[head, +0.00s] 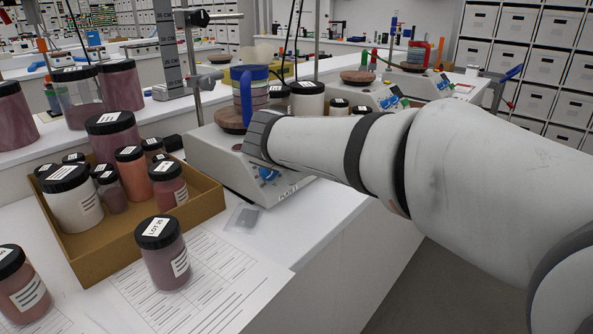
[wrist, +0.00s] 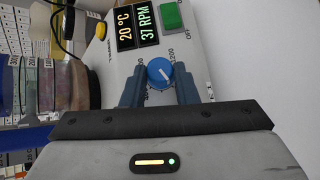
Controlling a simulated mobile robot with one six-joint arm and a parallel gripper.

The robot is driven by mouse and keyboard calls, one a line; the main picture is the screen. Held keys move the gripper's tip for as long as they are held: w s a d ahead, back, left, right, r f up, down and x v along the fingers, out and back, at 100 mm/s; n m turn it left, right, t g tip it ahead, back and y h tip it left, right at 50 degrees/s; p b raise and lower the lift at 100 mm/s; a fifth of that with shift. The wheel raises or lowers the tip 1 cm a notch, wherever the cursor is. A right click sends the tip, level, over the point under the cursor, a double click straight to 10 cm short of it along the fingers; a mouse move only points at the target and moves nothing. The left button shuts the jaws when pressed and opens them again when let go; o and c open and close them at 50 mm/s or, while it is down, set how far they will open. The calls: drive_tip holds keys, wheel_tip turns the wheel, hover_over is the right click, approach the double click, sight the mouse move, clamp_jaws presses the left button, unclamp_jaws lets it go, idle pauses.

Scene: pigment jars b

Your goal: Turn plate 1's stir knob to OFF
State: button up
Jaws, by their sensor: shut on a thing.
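Plate 1 (head: 215,160) is a white stirring hotplate on the bench, left of my arm. In the wrist view its stir knob (wrist: 160,70) is blue with a white pointer line lying diagonally, beside a printed 1200. My gripper (wrist: 159,78) has one dark blue finger on each side of the knob and is shut on it. The display (wrist: 135,27) reads 20 °C and 37 RPM. In the head view my gripper's body hides part of the plate's front panel.
A green button (wrist: 172,16) and a yellow knob (wrist: 101,31) flank the display. A cardboard tray (head: 110,250) of pigment jars stands left of plate 1. A loose jar (head: 164,255) stands in front of the tray. Another hotplate (head: 365,90) stands farther back.

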drive_tip(key=shift+s+f+n+t+b, duration=0.1)
drive_tip(key=shift+f+n+t+b, duration=0.3)
drive_tip(key=shift+f+n+b, duration=0.25)
drive_tip(key=shift+r+y+b, duration=0.25)
drive_tip(key=shift+y+b, duration=0.05)
drive_tip(key=o, duration=0.9)
drive_tip(key=shift+r, duration=0.1)
drive_tip(key=shift+o, duration=0.5)
drive_tip(key=shift+r, duration=0.1)
drive_tip(key=p+v, duration=0.1)
drive_tip(key=v, duration=0.6)
drive_tip(key=shift+s+p, duration=0.35)
drive_tip(key=shift+s, duration=0.05)
drive_tip(key=shift+d+r, duration=0.15)
